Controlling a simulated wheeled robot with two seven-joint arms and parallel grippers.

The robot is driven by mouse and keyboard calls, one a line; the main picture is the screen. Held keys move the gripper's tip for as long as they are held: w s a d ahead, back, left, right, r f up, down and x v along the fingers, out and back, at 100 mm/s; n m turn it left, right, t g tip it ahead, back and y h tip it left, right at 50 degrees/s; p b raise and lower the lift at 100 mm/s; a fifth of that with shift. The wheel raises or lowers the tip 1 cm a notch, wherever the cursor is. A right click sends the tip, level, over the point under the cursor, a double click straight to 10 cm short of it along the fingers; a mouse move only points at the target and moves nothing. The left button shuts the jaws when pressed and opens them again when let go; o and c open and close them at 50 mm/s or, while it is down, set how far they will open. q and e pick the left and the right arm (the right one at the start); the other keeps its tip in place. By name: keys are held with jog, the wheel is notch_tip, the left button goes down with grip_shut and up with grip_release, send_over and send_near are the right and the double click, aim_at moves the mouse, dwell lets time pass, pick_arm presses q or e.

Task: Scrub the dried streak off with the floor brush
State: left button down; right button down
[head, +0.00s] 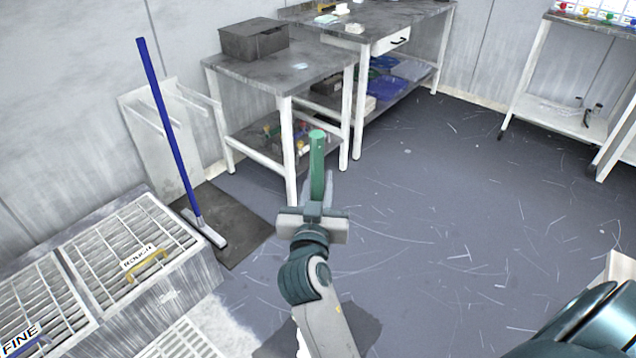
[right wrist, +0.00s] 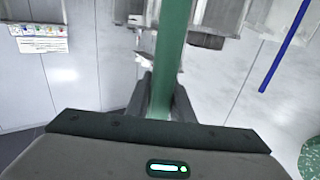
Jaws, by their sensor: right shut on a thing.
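My right gripper (head: 313,210) is shut on a green handle (head: 318,160), which rises above the jaws in the head view. The green handle also runs up between the fingers in the right wrist view (right wrist: 172,50). No brush head shows on it, so I cannot tell whether it is the floor brush. A blue-handled tool (head: 168,120) with a wide pale head leans at the left, its head on a dark mat (head: 245,250). The grey floor (head: 430,220) has many thin pale marks; I cannot tell a dried streak among them. My left gripper is not in view.
A slatted bench (head: 190,285) with ROUGH and FINE labels stands at lower left. A work table (head: 270,72) carries a dark box (head: 254,40), beside a second table (head: 385,30). A white-framed stand (head: 560,115) is at right. The middle floor is open.

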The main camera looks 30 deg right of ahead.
jog(key=shift+w+r, duration=0.1)
jog(key=shift+r, duration=0.15)
jog(key=shift+w+d+f+p, duration=0.15)
jog(key=shift+w+d, duration=0.15)
jog(key=shift+d, duration=0.5)
jog(key=shift+w+d+f+p, duration=0.15)
jog(key=shift+w+d, duration=0.1)
jog(key=shift+d, duration=0.5)
jog(key=shift+d, duration=0.15)
